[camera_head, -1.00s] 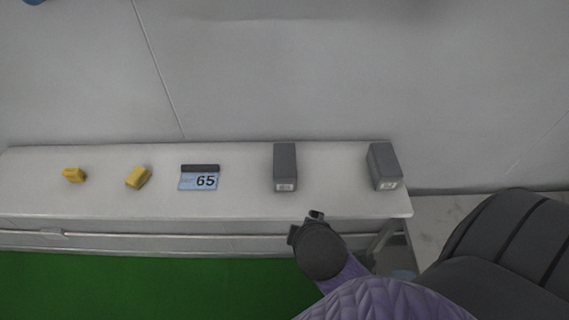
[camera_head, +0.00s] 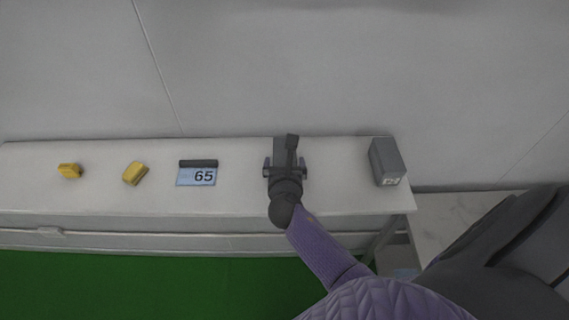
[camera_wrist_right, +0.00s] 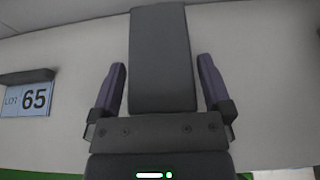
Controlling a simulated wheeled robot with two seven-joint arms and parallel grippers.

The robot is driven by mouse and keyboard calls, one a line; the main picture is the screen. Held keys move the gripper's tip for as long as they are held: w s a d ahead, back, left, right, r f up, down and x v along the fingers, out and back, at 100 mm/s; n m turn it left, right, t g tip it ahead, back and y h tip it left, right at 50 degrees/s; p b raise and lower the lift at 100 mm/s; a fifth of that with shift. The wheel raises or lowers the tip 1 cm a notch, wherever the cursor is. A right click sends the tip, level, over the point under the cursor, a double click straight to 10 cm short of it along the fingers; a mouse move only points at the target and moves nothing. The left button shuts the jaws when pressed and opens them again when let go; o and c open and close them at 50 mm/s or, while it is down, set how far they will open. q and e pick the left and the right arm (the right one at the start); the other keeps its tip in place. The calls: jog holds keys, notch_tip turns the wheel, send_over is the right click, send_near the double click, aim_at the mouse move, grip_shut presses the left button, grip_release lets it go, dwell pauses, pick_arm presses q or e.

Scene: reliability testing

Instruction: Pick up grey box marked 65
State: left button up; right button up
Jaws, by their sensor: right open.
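A grey box (camera_head: 280,148) stands on the table near the middle right, mostly hidden under my right gripper (camera_head: 285,167) in the head view. In the right wrist view the grey box (camera_wrist_right: 160,50) lies between the two open fingers, with a visible gap on each side. Its label is hidden now. A blue card reading 65 (camera_head: 197,176) lies to the left of the box; it also shows in the right wrist view (camera_wrist_right: 26,98). My left gripper is not in view.
A second grey box (camera_head: 384,160) stands at the table's right end; its label is too small to read surely. Two yellow blocks (camera_head: 69,170) (camera_head: 135,173) lie at the left of the white table (camera_head: 235,195). A wall rises right behind the table.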

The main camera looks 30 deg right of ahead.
jog(key=shift+w+d+f, duration=0.3)
jog(key=shift+w+d, duration=0.05)
jog(key=shift+w, duration=0.2)
jog(key=shift+s+r, duration=0.1)
jog(key=shift+c, duration=0.5)
grip_shut()
